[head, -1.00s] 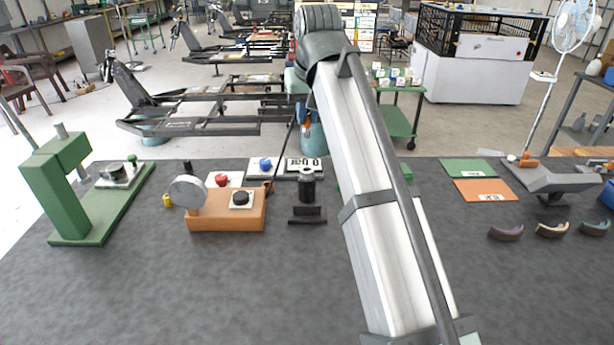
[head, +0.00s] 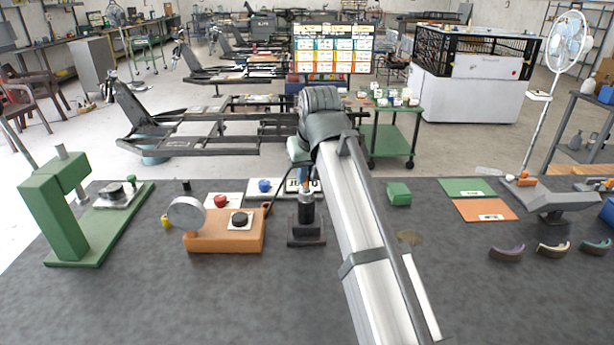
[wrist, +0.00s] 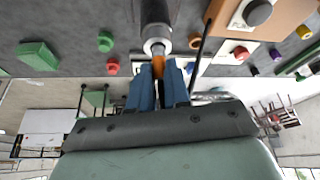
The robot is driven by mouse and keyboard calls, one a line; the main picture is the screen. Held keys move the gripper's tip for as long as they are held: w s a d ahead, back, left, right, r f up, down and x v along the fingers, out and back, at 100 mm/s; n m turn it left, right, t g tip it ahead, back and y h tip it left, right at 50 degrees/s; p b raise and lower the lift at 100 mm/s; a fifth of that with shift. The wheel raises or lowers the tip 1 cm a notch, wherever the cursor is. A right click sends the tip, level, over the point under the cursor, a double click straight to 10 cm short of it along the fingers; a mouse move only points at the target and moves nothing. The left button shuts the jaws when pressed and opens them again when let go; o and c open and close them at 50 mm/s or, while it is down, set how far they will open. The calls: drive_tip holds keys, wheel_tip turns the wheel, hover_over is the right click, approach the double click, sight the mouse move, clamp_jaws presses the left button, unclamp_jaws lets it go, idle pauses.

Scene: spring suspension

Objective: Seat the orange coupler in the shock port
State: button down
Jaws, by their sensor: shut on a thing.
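The orange coupler (wrist: 158,65) is held between the blue fingertips of my gripper (wrist: 157,88) in the wrist view. My gripper is shut on it. The coupler is at the pale ring of the shock port (wrist: 155,46), on the end of a dark cylinder. It looks in line with the port; I cannot tell whether it touches or enters it. In the head view the upright black shock (head: 306,219) stands on a dark base. A bit of the orange coupler (head: 304,187) shows just above it, and my arm partly hides the gripper.
Left of the shock is an orange block (head: 224,243) with a round grey gauge (head: 187,215). A green press (head: 60,215) stands at far left. A green block (head: 399,194) and orange mat (head: 485,209) lie right. The front left table is clear.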

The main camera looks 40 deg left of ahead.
drive_tip(key=shift+f, duration=0.45)
drive_tip(key=shift+f, duration=0.1)
drive_tip(key=c, duration=1.1)
unclamp_jaws()
drive_tip(key=v, duration=1.2)
